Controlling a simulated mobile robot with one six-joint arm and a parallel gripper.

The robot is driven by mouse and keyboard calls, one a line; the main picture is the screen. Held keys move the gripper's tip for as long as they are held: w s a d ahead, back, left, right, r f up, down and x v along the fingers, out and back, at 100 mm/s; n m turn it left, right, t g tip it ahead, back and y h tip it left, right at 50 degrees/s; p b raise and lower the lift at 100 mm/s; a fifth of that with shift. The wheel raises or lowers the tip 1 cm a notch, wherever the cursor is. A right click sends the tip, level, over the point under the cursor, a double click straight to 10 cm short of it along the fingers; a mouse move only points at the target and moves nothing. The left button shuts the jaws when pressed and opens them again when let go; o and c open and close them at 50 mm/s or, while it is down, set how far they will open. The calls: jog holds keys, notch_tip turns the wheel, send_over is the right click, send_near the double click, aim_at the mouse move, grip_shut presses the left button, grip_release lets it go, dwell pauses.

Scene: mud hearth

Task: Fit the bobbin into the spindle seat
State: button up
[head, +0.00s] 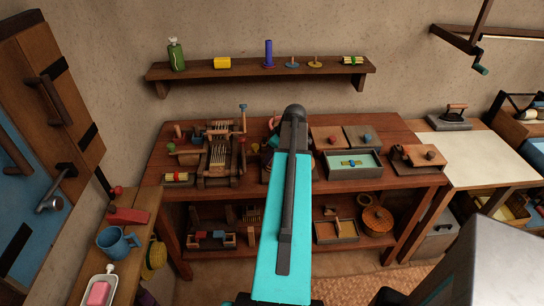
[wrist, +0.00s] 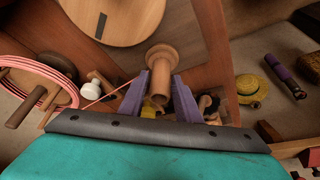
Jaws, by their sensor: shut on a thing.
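My gripper (wrist: 159,90) shows in the wrist view with two purple fingers, one on each side of a brown wooden bobbin (wrist: 162,56). It is shut on the bobbin, whose round flanged end points away from my palm. A pink-wound wheel (wrist: 72,98) stands at the left, and a pink strand runs from it toward the bobbin. A large pale wooden disc (wrist: 122,14) with a dark slot lies beyond. I cannot pick out the spindle seat for certain. In the head view my arm hides the gripper and bobbin.
The wooden workbench (head: 400,128) carries a small loom (head: 220,155), a blue-lined tray (head: 350,164) and several boxes. A wall shelf (head: 265,72) hangs above. A side bench at left holds a blue mug (head: 117,243).

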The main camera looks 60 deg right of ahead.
jog(key=shift+f, duration=0.15)
jog(key=o, duration=1)
jog(key=shift+r, duration=0.25)
jog(key=shift+b+v, duration=1.25)
jog(key=shift+v, duration=4.7)
